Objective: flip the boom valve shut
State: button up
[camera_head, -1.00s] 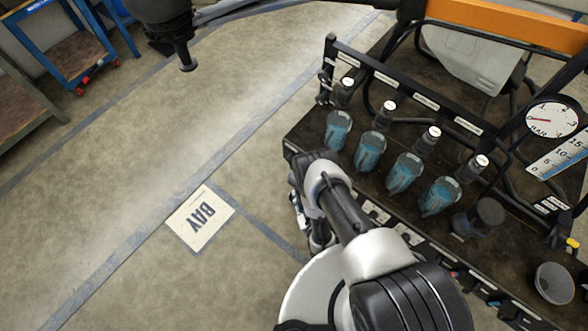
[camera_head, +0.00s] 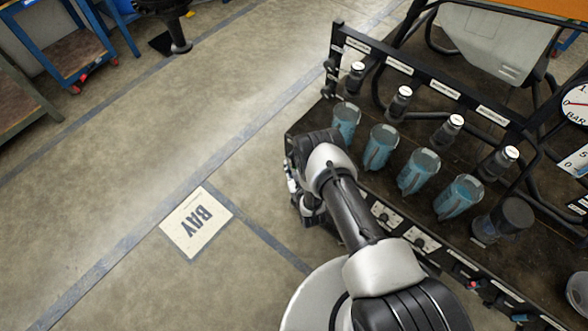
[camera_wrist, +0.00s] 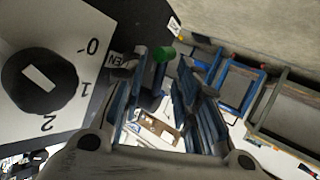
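In the wrist view my gripper (camera_wrist: 167,82) is open, with a gap between its two dark blue-edged fingers. A small green-ended part (camera_wrist: 163,53) shows near the tip of the left finger; I cannot tell whether it belongs to the boom valve or whether a finger touches it. A partly covered label (camera_wrist: 122,60) ending in "EN" is beside it. In the head view my gripper (camera_head: 308,205) is at the left edge of the rig, mostly hidden by my wrist. The boom valve cannot be clearly made out there.
A black selector knob (camera_wrist: 40,80) marked 0, 1, 2 is close on the left of the wrist view. The rig bench (camera_head: 315,118) carries several blue-filled cups (camera_head: 382,148) and a black label rail (camera_head: 440,88). The floor around the BAY sign (camera_head: 197,222) is clear.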

jog(key=shift+w+a, duration=0.1)
jog(key=shift+w, duration=0.2)
jog(key=shift+c, duration=0.4)
grip_shut()
jog(key=shift+a+f+m+t+y, duration=0.15)
jog(key=shift+f+m+t+y, duration=0.3)
jog(key=shift+t, duration=0.35)
jog(key=shift+w+a+m+t+y, duration=0.25)
jog(key=shift+m+t+y, duration=0.15)
jog(key=shift+t, duration=0.3)
jog(key=shift+o, duration=0.4)
grip_release()
